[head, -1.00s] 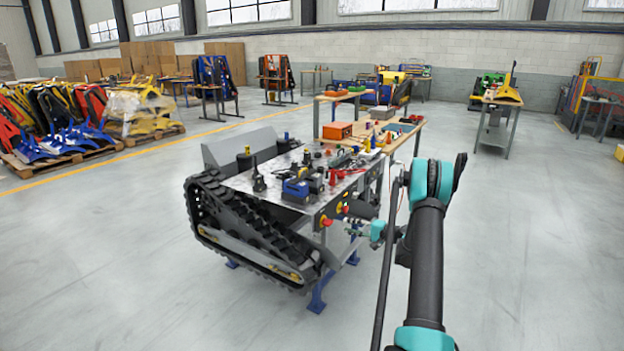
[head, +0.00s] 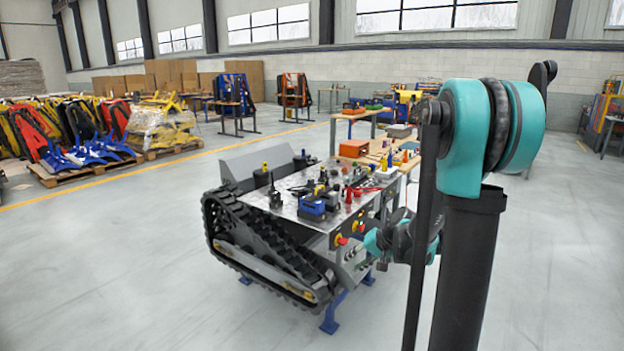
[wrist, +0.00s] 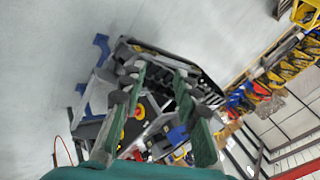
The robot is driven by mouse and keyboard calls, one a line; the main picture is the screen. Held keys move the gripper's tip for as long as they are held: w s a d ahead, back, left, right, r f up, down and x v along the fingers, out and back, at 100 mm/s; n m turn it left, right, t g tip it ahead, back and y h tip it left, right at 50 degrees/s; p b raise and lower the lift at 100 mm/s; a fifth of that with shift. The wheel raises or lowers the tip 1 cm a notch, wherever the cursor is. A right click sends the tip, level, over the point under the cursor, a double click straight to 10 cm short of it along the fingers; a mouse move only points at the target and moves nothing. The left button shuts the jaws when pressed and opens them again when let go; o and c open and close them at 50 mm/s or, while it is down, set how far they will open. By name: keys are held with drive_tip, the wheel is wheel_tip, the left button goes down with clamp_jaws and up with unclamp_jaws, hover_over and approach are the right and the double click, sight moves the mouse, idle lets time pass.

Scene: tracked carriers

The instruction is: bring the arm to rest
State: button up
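My arm (head: 470,260) stands large at the right of the head view, with its teal elbow joint raised high. The teal wrist (head: 385,240) hangs at the front right corner of the tracked carrier (head: 265,240). My gripper (wrist: 162,74) shows in the wrist view with its two green fingers apart and nothing between them. The tracked carrier, with its controls and black track, lies beyond the fingers. In the head view the fingers are too small to make out clearly.
The carrier's metal top (head: 290,207) bears a blue block (head: 312,207) and several small tools. A wooden bench (head: 385,157) stands behind it. Pallets with yellow and blue parts (head: 85,155) are at the far left. The floor in front left is clear.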

drive_tip(key=s+d+f+n+h, duration=0.1)
drive_tip(key=s+d+h, duration=0.1)
drive_tip(key=s, duration=1)
drive_tip(key=s+d+f+n+h, duration=0.1)
drive_tip(key=s+d+f+h, duration=0.1)
drive_tip(key=s, duration=1)
drive_tip(key=shift+d+f+n+g+h, duration=0.15)
drive_tip(key=shift+d+n+g+h, duration=0.2)
drive_tip(key=shift+d+h, duration=0.5)
